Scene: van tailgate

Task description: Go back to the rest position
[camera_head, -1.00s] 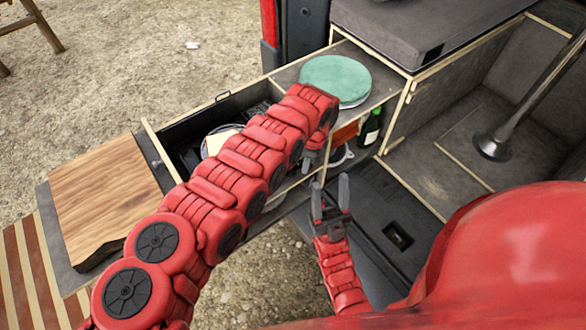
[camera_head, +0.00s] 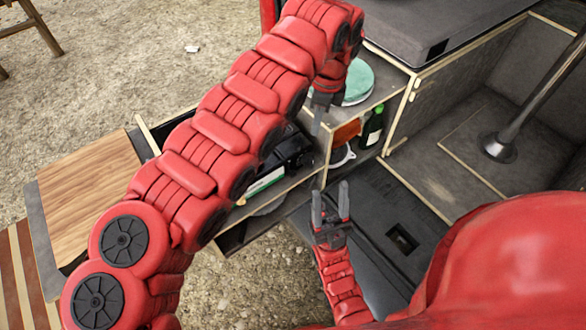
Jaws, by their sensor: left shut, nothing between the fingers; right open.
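My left arm comes in from the left and reaches up across the drawer unit. My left gripper (camera_head: 321,112) points down in front of the shelf, fingers together, with nothing seen in it. My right gripper (camera_head: 330,203) is lower, pointing up over the dark van floor. Its two fingers are apart and empty. The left gripper is above it in the picture and apart from it.
A green round plate stack (camera_head: 357,82) sits on the counter, partly behind my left arm. A green bottle (camera_head: 373,127) stands in the shelf below. A wooden board (camera_head: 85,200) lies at left. A metal table post (camera_head: 535,105) stands at right.

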